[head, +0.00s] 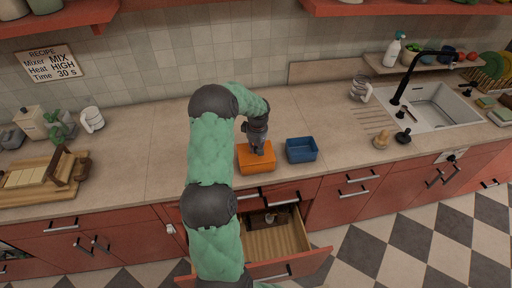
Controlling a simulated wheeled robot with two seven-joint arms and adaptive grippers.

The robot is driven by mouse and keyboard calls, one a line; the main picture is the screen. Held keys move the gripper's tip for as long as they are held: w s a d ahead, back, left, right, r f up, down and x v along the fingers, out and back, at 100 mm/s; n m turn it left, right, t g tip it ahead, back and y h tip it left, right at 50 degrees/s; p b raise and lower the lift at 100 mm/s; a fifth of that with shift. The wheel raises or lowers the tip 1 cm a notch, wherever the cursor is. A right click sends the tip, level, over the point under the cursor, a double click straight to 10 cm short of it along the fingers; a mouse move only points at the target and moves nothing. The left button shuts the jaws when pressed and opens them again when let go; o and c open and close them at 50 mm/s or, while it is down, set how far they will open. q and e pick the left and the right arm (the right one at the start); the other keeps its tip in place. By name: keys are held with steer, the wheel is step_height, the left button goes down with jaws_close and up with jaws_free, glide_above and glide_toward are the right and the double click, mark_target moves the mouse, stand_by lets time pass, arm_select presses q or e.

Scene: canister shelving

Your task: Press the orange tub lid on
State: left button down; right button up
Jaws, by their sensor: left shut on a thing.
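An orange tub (257,166) stands on the counter near its front edge, in the middle of the head view. Its top looks covered by a flat orange surface, the orange lid (244,153), with no open inside showing. My left gripper (258,151) points down at the top of the tub and is shut on the lid. The fingertips are small and partly hidden, and I cannot tell whether the lid is fully seated. My right gripper is not in view.
An open blue tub (301,150) stands just right of the orange one. Below, a drawer (275,243) is pulled open. The sink (440,108) and black tap are at the right. A wooden rack (45,178) is at the left. The counter left of the orange tub is clear.

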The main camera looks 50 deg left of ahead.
arm_select(q)
steer(key=shift+f+b, duration=0.15)
steer(key=shift+b, duration=0.4)
stand_by(1.2)
steer(key=shift+c, duration=2.4)
jaws_free()
steer(key=shift+r+p, duration=1.6)
steer(key=shift+r, duration=1.95)
